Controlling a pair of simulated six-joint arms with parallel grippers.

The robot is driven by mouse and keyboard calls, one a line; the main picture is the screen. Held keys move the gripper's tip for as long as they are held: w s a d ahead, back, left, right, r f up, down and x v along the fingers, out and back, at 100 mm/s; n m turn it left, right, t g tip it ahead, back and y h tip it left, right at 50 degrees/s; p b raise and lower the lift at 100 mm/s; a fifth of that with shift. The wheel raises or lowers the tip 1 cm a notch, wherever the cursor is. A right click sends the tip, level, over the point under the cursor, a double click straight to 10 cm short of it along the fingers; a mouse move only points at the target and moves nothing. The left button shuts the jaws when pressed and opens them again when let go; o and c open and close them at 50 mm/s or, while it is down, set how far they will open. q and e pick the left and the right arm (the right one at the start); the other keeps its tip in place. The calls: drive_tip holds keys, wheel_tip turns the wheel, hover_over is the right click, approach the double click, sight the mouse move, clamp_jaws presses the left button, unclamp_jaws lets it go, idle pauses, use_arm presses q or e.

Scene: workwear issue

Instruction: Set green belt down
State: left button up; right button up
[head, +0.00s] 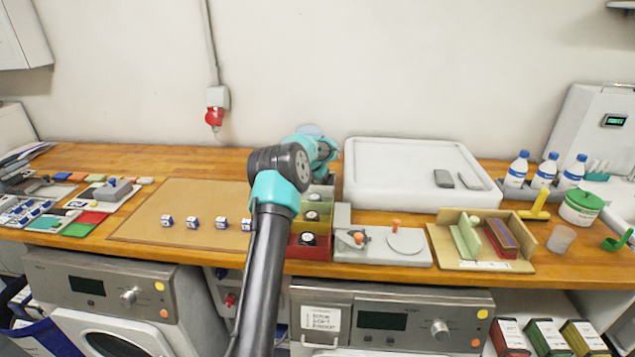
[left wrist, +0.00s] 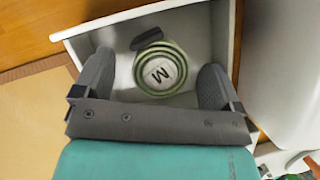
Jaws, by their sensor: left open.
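The green belt (left wrist: 160,68) is a rolled coil with an "M" on its pale centre, lying in a white open-topped bin (left wrist: 222,30) in the left wrist view. A dark grey piece, perhaps its buckle, shows at its upper edge. My left gripper (left wrist: 157,82) is open, one finger on each side of the coil, with visible gaps. In the head view my left arm reaches to the back of the bin row and hides this belt and the fingertips. My right gripper is not in view.
Nearer bins, including a red one (head: 310,253), hold other dark rolls. A brown mat (head: 185,190) with several small boxes lies left.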

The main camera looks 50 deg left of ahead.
use_arm(q)
drive_tip(key=v, duration=1.2)
drive_tip(key=shift+r, duration=0.1)
drive_tip(key=shift+d, duration=0.15)
